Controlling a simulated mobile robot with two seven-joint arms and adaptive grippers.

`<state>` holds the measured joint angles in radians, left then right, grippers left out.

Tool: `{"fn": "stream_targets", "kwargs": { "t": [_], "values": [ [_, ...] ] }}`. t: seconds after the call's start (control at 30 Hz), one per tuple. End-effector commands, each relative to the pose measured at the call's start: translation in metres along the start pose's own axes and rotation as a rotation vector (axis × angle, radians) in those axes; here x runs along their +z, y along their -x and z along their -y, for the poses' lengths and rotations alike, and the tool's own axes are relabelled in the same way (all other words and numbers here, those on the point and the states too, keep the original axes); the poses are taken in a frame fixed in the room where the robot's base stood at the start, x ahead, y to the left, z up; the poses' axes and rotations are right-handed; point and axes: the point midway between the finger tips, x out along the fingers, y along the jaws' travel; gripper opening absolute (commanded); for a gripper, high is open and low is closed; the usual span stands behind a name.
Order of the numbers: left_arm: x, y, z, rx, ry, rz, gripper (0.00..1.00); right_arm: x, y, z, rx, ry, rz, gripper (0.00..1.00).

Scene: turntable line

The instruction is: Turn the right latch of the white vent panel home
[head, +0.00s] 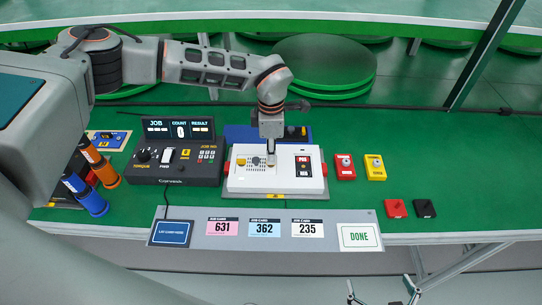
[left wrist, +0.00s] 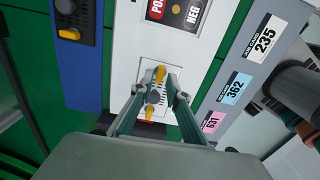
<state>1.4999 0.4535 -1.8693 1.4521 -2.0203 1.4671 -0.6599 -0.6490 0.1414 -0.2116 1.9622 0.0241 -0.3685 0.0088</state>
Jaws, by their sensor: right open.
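The white vent panel (left wrist: 160,92) is a small plate with dark vent holes, on the white box (head: 290,183) in the middle of the table. In the left wrist view its right latch (left wrist: 160,74) is a yellow tab at the upper end, and the left latch (left wrist: 149,112) is a yellow tab at the lower end. My left gripper (head: 271,158) points down over the panel and hides the right latch in the head view. Its fingertips (left wrist: 158,86) are apart, near the right latch; contact is unclear. My right gripper (head: 382,290) is open and empty at the bottom edge.
A dark job console (head: 175,178) stands left of the box, a blue unit (head: 238,132) behind it. Red (head: 344,167) and yellow (head: 375,167) blocks stand right. A grey card strip (head: 200,242) lies in front. The table's far right is clear.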

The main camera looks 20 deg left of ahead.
Motion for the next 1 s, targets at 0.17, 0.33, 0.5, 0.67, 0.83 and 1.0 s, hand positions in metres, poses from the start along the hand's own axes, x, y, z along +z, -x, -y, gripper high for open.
{"fn": "stream_targets", "kwargs": {
  "t": [0.17,0.33,0.5,0.67,0.83,1.0],
  "values": [
    [0.000,0.039,-0.002,0.005,0.000,0.003,0.15,0.000,0.000,0.001,0.000,-0.001,-0.001,1.00],
    [0.000,0.071,-0.001,0.005,0.001,0.002,0.15,-0.001,0.000,0.001,-0.001,-0.002,-0.001,1.00],
    [0.000,0.092,-0.001,0.003,-0.001,0.001,0.15,-0.001,0.000,0.001,-0.001,-0.002,-0.001,1.00],
    [0.000,0.101,0.000,0.002,0.000,0.001,0.15,-0.001,0.000,0.001,-0.001,-0.002,-0.001,1.00],
    [0.000,0.102,0.000,0.001,0.000,0.001,0.15,-0.001,0.000,0.001,-0.001,-0.003,-0.001,1.00],
    [0.000,0.101,0.000,0.001,0.000,0.001,0.15,-0.001,0.000,0.001,-0.001,-0.003,-0.002,1.00]
  ]
}}
